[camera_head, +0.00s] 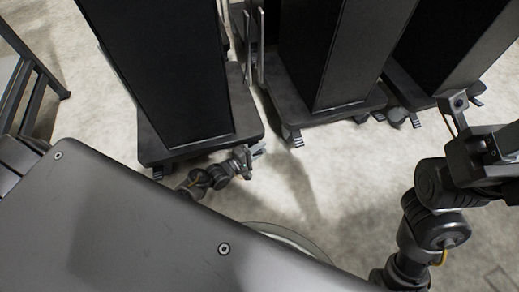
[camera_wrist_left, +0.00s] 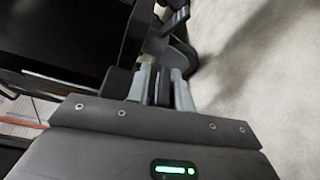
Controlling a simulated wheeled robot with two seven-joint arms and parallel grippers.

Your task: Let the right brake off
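The left dispenser (camera_head: 168,70) is a tall black cabinet on a dark wheeled base (camera_head: 200,145). My left gripper (camera_head: 258,150) is low at the front right corner of that base, beside its right caster. In the left wrist view the dark caster with its brake (camera_wrist_left: 172,45) is just beyond the tips of my left gripper (camera_wrist_left: 160,80).
Two more black dispensers stand to the right, a middle one (camera_head: 330,50) and a far right one (camera_head: 450,40), on wheeled bases with casters. A dark metal frame (camera_head: 40,80) is at the far left. The pale floor (camera_head: 340,170) in front is clear.

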